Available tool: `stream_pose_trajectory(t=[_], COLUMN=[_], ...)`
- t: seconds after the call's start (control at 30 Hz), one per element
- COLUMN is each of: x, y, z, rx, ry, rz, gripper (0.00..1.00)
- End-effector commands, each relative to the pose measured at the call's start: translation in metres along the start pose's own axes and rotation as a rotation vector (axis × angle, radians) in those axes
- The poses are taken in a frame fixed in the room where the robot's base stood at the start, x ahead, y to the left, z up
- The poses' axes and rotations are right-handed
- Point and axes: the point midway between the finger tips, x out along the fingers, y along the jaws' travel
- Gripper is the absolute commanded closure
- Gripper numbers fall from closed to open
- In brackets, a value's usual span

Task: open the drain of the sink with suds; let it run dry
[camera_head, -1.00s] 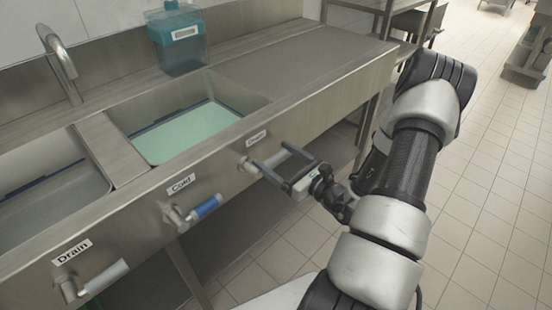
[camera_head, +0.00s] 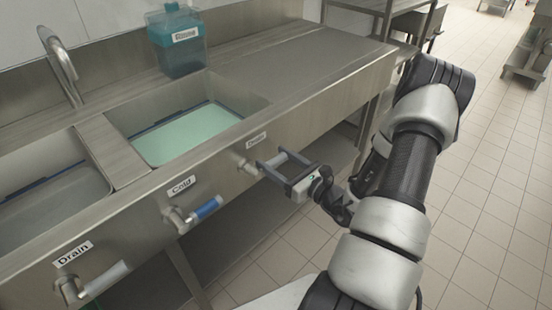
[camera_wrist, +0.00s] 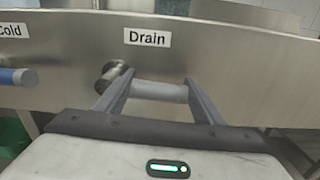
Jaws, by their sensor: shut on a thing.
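The right basin (camera_head: 233,97) holds pale green liquid (camera_head: 188,135); I cannot make out foam on it. On the front panel below its right end is a drain valve under a "Drain" label (camera_wrist: 147,38). Its grey handle (camera_wrist: 160,91) points sideways to the right in the wrist view. My gripper (camera_head: 271,160) is shut on this handle, with one finger near the valve stem and one near the handle's free end. In the head view the fingers partly hide the handle.
The left basin (camera_head: 88,177) holds greyish liquid. A second drain handle (camera_head: 104,279) and a blue-handled cold tap (camera_head: 208,208) sit on the front panel to the left. A teal container (camera_head: 178,52) stands at the back. Tiled floor is open at right.

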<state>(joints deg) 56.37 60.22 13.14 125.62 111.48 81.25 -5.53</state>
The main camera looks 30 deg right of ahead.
Motion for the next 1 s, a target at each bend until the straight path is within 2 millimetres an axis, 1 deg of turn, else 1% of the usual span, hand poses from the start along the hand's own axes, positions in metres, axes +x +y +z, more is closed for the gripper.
stream_pose_trajectory(t=[0.17,0.53,1.0], x=[-0.001,-0.001,-0.001], y=[-0.001,0.003,0.022], z=[-0.008,-0.034,-0.063], rx=[0.112,0.453,0.900], ry=[0.002,0.002,0.003], rz=[-0.002,-0.003,-0.001], gripper=[0.78,0.78,0.78])
